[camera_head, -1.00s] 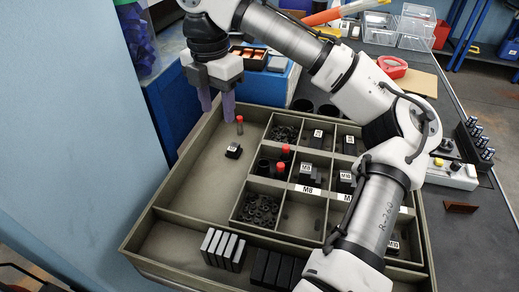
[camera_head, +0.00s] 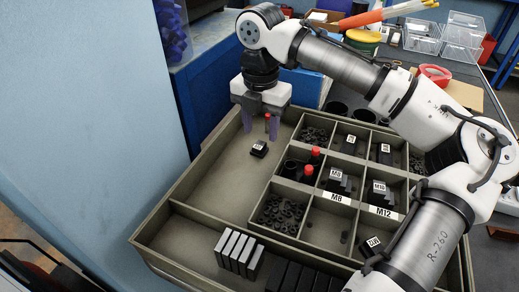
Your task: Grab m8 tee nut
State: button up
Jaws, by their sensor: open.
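A small black block with a white label (camera_head: 258,149) lies alone on the floor of the large left compartment; its lettering is too small to read surely. Other labelled black blocks (camera_head: 337,181) stand in a compartment above the M8 tag, and more (camera_head: 378,188) above the M12 tag. Which is the M8 tee nut I cannot tell surely. My gripper (camera_head: 260,130) points down above the far end of the left compartment, just behind the lone block. It is open, its purple fingers apart. A red-topped pin (camera_head: 267,124) shows between the fingers; whether it touches them is unclear.
The grey divided tray (camera_head: 190,196) has raised walls. Compartments hold black nuts (camera_head: 279,213) and red-topped pieces (camera_head: 308,172). Grey bars (camera_head: 239,252) stand at the front. A blue wall (camera_head: 80,130) is close on the left. The left compartment floor is mostly bare.

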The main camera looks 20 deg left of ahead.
aim_at(259, 145)
jog(key=f, duration=0.4)
jog(key=shift+w+a+f+b, duration=0.1)
jog(key=shift+a+f+b, duration=0.1)
jog(key=shift+f+b, duration=0.1)
jog(key=shift+c, duration=0.2)
jog(key=shift+r, duration=0.1)
jog(key=c, duration=0.8)
jog(key=shift+c, duration=0.2)
